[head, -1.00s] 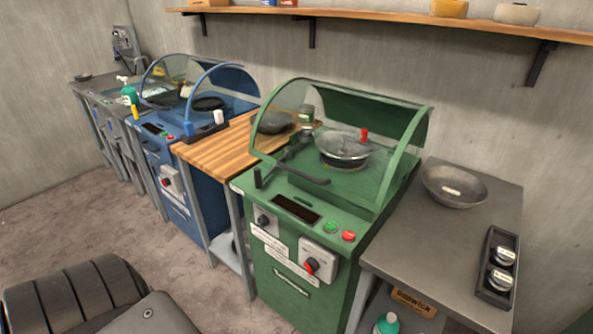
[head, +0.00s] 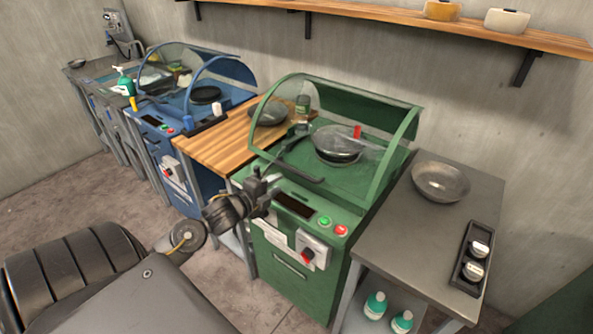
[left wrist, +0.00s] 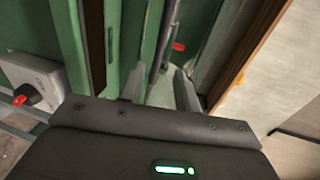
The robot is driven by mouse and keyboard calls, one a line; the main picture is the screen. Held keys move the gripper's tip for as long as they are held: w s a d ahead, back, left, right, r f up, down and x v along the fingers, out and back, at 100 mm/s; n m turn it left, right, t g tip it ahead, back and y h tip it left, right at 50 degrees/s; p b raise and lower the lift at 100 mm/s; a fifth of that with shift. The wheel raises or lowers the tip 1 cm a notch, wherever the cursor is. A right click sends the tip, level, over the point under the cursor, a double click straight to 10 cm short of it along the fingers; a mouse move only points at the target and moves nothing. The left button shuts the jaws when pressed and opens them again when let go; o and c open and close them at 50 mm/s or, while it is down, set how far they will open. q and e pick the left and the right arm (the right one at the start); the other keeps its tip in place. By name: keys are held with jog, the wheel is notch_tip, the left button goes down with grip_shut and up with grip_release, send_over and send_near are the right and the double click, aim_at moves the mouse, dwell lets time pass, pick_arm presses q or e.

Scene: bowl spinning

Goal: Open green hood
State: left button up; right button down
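The green machine (head: 290,273) stands in the middle of the head view. Its hood (head: 394,150), a clear curved cover with green edges, arches over a metal bowl (head: 335,142). A dark bar handle (head: 300,171) runs along the front. My right gripper is not in view.
Right of the machine is a grey table (head: 395,225) with a bowl (head: 440,181) and a dark tray (head: 466,284). A wooden table (head: 215,146) and a blue machine (head: 190,150) stand to the left. A shelf (head: 400,22) is on the wall.

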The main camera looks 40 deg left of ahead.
aim_at(296, 170)
pick_arm(q)
jog(key=p+x, duration=0.2)
jog(key=x, duration=0.8)
jog(key=shift+w, duration=0.35)
jog(key=shift+f, duration=0.1)
grip_shut()
